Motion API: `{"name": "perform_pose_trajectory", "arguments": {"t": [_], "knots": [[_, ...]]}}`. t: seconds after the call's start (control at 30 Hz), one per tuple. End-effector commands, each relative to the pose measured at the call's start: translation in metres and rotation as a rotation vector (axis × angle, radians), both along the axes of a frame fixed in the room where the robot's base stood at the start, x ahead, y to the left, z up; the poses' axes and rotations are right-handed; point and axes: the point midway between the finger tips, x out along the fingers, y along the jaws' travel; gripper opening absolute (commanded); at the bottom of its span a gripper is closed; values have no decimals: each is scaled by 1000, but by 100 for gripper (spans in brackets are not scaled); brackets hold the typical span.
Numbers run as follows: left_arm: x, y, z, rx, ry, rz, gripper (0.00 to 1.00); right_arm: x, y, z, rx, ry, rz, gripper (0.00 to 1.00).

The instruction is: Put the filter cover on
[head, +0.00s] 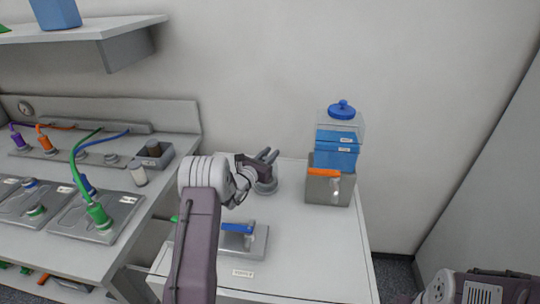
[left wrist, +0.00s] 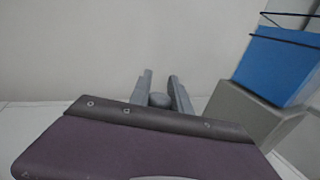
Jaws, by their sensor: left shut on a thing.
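My left gripper (head: 268,157) is over the back of the small white table. In the left wrist view its two grey fingers (left wrist: 160,86) are closed on a rounded grey knob (left wrist: 158,100). A round grey piece (head: 266,186), which looks like the filter cover, shows just below the fingers in the head view. The gripper partly hides it, and I cannot tell whether it touches the table. A grey plate fixture with a blue handle (head: 238,228) sits nearer the front; my left arm hides part of it. I cannot tell which part is the filter opening. My right gripper is out of view.
A dispenser with a blue tank (head: 337,152) and grey base (head: 328,189) stands at the table's back right, close to the left gripper. The table's right front is clear.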

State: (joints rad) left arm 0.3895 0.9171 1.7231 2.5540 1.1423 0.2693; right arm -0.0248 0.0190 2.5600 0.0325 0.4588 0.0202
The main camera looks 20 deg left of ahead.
Motion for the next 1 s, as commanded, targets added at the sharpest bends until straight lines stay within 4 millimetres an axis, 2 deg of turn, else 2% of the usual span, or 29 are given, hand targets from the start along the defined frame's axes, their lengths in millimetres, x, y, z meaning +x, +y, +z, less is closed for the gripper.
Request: {"name": "perform_pose_trajectory", "arguments": {"t": [0.17, 0.2, 0.3, 0.53, 0.6, 0.63, 1.0], "knots": [[0, 0, 1, 0, -1, 0, 0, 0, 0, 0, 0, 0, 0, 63], [0, 0, 1, 0, -1, 0, 26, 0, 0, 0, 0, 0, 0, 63], [0, 0, 1, 0, -1, 0, 49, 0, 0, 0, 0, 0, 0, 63], [0, 0, 0, 0, -1, 0, 49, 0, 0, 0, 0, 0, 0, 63], [0, 0, 0, 0, 0, 0, 68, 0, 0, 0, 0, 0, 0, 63], [0, 0, 0, 0, 0, 0, 71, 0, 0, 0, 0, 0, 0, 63], [0, 0, 3, 0, -1, 0, 71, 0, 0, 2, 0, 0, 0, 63]]}}
